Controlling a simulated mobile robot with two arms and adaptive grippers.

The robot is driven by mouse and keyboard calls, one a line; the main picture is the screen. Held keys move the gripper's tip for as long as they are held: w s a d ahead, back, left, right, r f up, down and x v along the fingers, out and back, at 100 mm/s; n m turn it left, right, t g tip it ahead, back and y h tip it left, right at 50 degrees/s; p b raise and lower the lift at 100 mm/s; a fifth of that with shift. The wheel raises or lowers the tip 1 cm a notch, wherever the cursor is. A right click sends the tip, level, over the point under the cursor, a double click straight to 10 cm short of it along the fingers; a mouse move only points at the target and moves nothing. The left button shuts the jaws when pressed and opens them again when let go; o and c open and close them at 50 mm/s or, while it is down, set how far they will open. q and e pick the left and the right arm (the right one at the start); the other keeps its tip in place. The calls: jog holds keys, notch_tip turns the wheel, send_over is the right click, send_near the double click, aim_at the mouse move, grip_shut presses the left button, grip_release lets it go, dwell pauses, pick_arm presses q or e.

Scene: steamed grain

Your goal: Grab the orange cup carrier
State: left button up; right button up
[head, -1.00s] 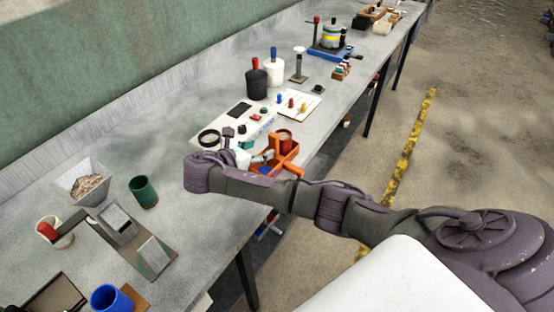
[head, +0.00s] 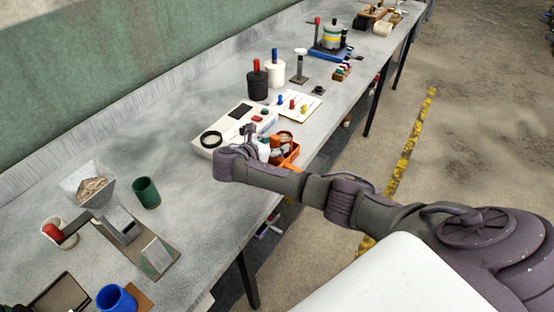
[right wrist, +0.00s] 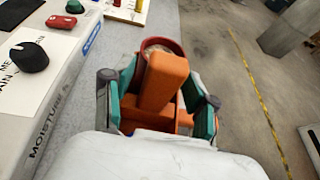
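The orange cup carrier (head: 291,158) stands near the front edge of the bench, partly hidden by my right arm in the head view. In the right wrist view its thick orange upright handle (right wrist: 164,80) rises between the fingers. A dark red-rimmed cup (right wrist: 153,44) sits in the carrier behind the handle. My right gripper (right wrist: 160,100) is open, with one teal-padded finger on each side of the handle and visible gaps between. In the head view the right gripper (head: 266,148) is at the carrier's left side. My left gripper is not in view.
A white moisture meter box (head: 228,128) lies just left of the carrier. A white card with coloured pegs (head: 296,104) and black and white jars (head: 258,86) stand behind. A green cup (head: 146,192) and a blue cup (head: 115,298) are at left. The floor lies right of the bench edge.

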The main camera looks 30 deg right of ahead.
grip_shut()
jog(key=shift+r, duration=0.1)
dwell(0.3)
